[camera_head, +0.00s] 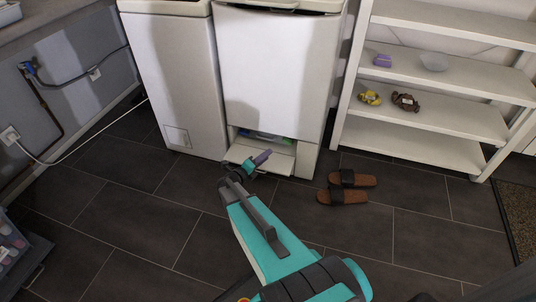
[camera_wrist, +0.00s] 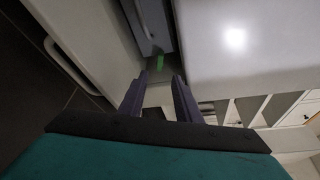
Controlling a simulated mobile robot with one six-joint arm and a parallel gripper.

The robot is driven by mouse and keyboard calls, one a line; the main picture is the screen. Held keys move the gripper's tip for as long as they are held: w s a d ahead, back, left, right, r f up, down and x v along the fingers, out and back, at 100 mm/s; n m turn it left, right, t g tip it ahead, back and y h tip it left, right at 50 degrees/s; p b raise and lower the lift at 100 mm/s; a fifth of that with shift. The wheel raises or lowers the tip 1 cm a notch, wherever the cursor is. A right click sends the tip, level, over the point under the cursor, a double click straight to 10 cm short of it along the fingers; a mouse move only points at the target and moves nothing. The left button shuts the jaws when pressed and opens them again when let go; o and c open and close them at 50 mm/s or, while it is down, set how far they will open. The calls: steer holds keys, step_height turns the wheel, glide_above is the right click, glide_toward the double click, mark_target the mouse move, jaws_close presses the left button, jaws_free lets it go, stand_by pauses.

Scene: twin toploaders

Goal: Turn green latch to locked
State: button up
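The green latch (camera_wrist: 159,62) is a small green piece in a recess, ahead of my gripper in the wrist view. In the head view, a bit of green (camera_head: 287,140) shows in the low opening of the right toploader (camera_head: 275,70); I cannot tell if it is the latch. My gripper (camera_wrist: 161,76) is open, with its two purple fingers apart and nothing between them. The latch lies just beyond the fingertips, and I see no contact. In the head view my gripper (camera_head: 262,157) is at the front of that opening. The latch's exact turn is too small to tell.
The opening's flap (camera_head: 282,163) is folded down near the floor. The left toploader (camera_head: 175,80) stands close beside it, with its small flap (camera_head: 177,137) shut. Sandals (camera_head: 346,188) lie on the floor to the right, before a white shelf (camera_head: 430,115). The dark tiled floor in front is mostly clear.

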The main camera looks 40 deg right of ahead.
stand_by(0.3)
steer(key=w+a+r+n+t+y, duration=0.4)
steer(key=w+a+n+t+y, duration=0.45)
steer(key=w+a+n, duration=0.65)
steer(key=s+a+f+n+g+y, duration=0.2)
steer(key=a+n+y, duration=0.9)
steer(key=a, duration=1)
steer(key=s+a+f+n+g+h, duration=0.1)
steer(key=s+a+f+n+g, duration=0.1)
steer(key=s+n+g, duration=0.45)
steer(key=s+a+f+n+g+h, duration=0.1)
steer(key=s+a+f+n, duration=0.2)
steer(key=s, duration=0.7)
steer(key=s+f+g, duration=0.2)
steer(key=s+f, duration=0.3)
steer(key=s, duration=0.4)
steer(key=s+d+f+n+g+h, duration=0.1)
steer(key=s+f, duration=0.4)
steer(key=s, duration=0.5)
steer(key=s+d+f+n+g, duration=0.1)
steer(key=s+f+g, duration=0.3)
steer(key=s, duration=0.6)
steer(key=shift+f+n+h, duration=0.25)
steer(key=shift+f, duration=0.3)
